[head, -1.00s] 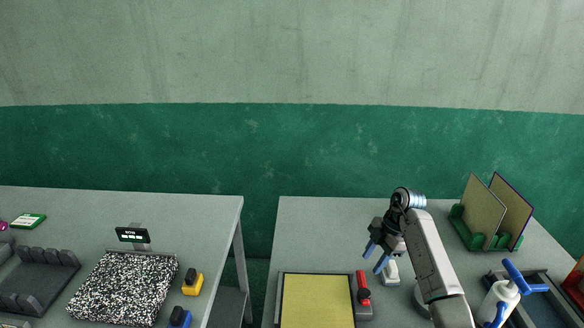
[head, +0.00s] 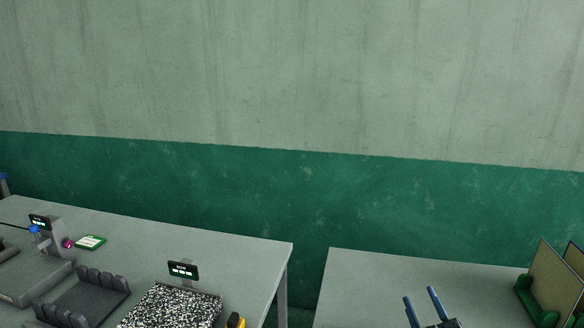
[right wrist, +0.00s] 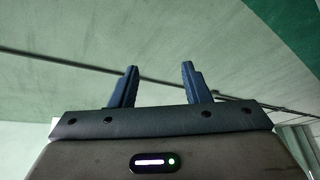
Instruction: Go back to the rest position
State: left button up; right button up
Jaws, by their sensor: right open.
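My right gripper (head: 423,304) shows at the bottom of the head view, in front of the right table. Its two blue fingers point up and stand apart with nothing between them. The right wrist view also shows the open, empty fingers (right wrist: 160,86), with wall or ceiling surfaces and a dark line behind them. My left gripper is not in view.
The right table (head: 370,285) bears a green rack (head: 535,300) with upright boards at the right edge. A gap separates the tables.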

jog(key=s+d+f+m+g+h, duration=0.3)
jog(key=s+f+m+g+h, duration=0.15)
jog(key=s+f, duration=0.2)
jog(key=s+d+f+m+g+h, duration=0.3)
jog(key=s+f+m+g, duration=0.25)
jog(key=s, duration=0.25)
jog(key=s+a+f+n+g+y, duration=0.15)
jog(key=s+a+f+g, duration=0.25)
jog(key=s, duration=0.5)
jog(key=s+a+f+g+y, duration=0.3)
jog(key=s+f+g, duration=0.1)
jog(key=s, duration=0.5)
notch_tip(320, 180, down, 32)
jog(key=d+g+b, duration=0.1)
jog(key=d+b, duration=0.1)
jog(key=b, duration=0.1)
jog(key=s+d+f+b, duration=0.1)
jog(key=s+f, duration=0.8)
jog(key=f, duration=0.2)
jog(key=s+f+g+b, duration=0.1)
jog(key=s+f+b, duration=0.1)
jog(key=s+f, duration=0.8)
notch_tip(320, 180, down, 2)
jog(key=shift+d+f, duration=0.1)
jog(key=shift+d, duration=0.25)
